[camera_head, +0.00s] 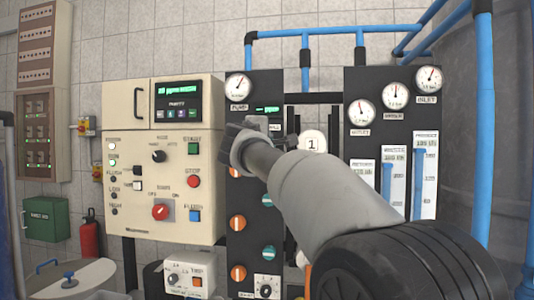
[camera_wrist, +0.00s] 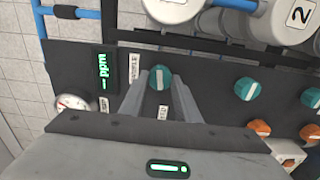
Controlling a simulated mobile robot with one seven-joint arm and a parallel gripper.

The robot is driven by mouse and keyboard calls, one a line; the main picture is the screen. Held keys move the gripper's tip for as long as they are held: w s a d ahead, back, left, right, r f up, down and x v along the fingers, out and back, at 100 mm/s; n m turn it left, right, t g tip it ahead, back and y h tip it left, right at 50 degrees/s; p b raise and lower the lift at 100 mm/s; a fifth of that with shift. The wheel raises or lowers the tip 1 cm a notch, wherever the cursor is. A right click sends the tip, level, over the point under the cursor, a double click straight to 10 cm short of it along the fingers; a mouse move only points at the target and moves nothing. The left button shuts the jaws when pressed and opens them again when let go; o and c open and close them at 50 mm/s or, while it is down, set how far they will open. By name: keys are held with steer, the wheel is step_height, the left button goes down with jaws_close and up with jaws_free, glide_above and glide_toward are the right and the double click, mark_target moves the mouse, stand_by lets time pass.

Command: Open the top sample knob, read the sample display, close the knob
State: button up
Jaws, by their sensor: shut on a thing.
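The top sample knob is a teal knob with a white stripe (camera_wrist: 160,76), seen in the wrist view between the two fingers of my gripper (camera_wrist: 160,86). The fingers are shut on it. In the head view my gripper (camera_head: 238,138) is at the upper part of the black panel (camera_head: 257,82) and hides this knob.
Several other teal (camera_wrist: 247,88) and orange knobs (camera_wrist: 258,128) sit on the same panel. A beige control box (camera_head: 175,215) stands left of it, and a gauge panel (camera_head: 378,135) with flow tubes stands right. Blue pipes (camera_head: 330,33) run above. White cylinders (camera_wrist: 285,18) lie close behind the panel.

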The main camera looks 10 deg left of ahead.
steer(key=shift+f+m+b, duration=0.1)
steer(key=shift+m+b, duration=0.35)
steer(key=shift+m, duration=0.45)
steer(key=o, duration=1)
steer(key=shift+o, duration=0.2)
steer(key=s+d+b, duration=0.1)
steer(key=s+b, duration=0.1)
steer(key=s, duration=1.5)
steer(key=shift+s+b, duration=0.2)
steer(key=shift+b, duration=0.2)
